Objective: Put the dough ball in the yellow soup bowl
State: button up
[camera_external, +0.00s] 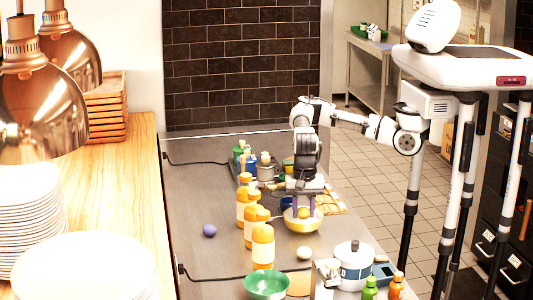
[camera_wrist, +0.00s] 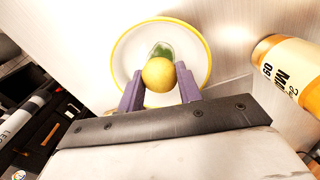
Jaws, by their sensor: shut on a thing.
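My gripper (camera_external: 302,208) is shut on a smooth yellow ball (camera_wrist: 158,74), which has the round shape of a dough ball. The purple fingers (camera_wrist: 160,86) are on either side of it. The yellow soup bowl (camera_external: 312,225), white inside with a yellow rim, is directly below; the rim also shows in the wrist view (camera_wrist: 118,45). A green thing (camera_wrist: 162,49) shows beyond the ball, within the bowl's outline. I cannot tell whether the ball touches the bowl.
A pale ball (camera_external: 304,253), a green bowl (camera_external: 267,285) and a lidded pot (camera_external: 354,265) are nearer the camera. A purple ball (camera_external: 209,230) lies on clear counter at left.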

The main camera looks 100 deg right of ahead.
aim_at(304, 207)
jog(key=shift+f, duration=0.4)
jog(key=o, duration=1.1)
jog(key=shift+c, duration=0.2)
notch_tip(304, 207, up, 7)
jog(key=p, duration=0.3)
